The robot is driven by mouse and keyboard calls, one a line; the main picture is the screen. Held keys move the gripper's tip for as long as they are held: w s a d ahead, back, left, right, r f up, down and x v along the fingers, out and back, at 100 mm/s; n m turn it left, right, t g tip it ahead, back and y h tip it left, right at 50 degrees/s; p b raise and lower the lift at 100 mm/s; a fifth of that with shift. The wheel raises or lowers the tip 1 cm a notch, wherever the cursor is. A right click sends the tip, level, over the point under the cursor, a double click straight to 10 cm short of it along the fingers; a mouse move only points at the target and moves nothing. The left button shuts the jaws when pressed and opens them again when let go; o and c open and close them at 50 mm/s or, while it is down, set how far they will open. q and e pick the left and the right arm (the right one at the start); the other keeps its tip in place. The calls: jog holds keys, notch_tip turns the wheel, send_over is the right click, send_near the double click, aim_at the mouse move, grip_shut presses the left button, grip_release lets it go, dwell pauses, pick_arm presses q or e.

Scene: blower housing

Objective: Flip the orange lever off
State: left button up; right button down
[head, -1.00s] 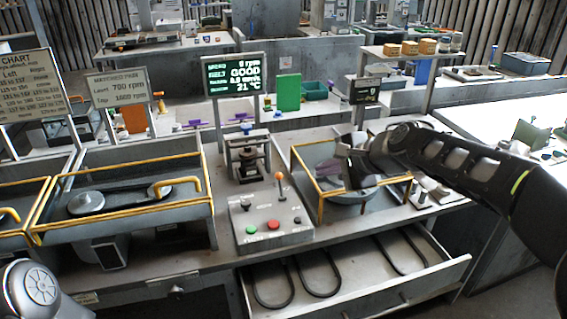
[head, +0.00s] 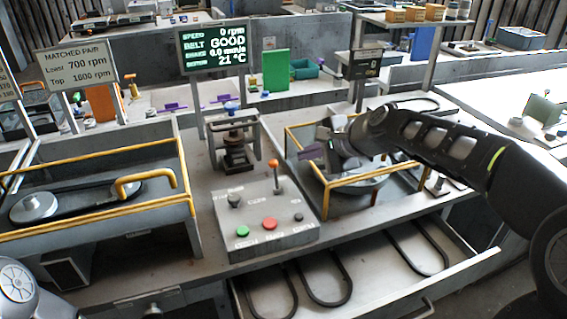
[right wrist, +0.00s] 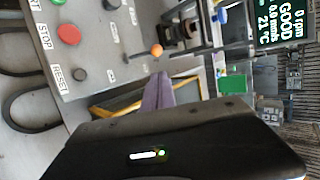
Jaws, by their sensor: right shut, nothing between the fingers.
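The orange-tipped lever (head: 275,172) stands nearly upright on the grey control box (head: 262,240), behind the green and red buttons. In the right wrist view its orange ball (right wrist: 156,50) shows above the purple fingers. My right gripper (head: 310,152) is to the right of the lever, over the yellow-railed bay, and apart from it. It is shut and empty; its purple fingers also show in the right wrist view (right wrist: 158,92). My left gripper is out of view; only part of my left arm shows at the lower left.
A green button (head: 242,231), a red button (head: 269,224) and a dark knob (head: 234,201) share the box top. A yellow-railed bay (head: 95,228) with a belt is at left. An open drawer (head: 385,290) with belts lies below. The screen (head: 213,48) reads 0 rpm.

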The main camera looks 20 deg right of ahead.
aim_at(276, 176)
jog(key=shift+s+r, duration=0.1)
jog(key=p+x, duration=0.2)
jog(key=x, duration=0.7)
jog(key=shift+w+a, duration=0.1)
jog(key=shift+w, duration=0.15)
jog(key=shift+w+f, duration=0.15)
jog(key=shift+f, duration=0.2)
jog(key=shift+f, duration=0.1)
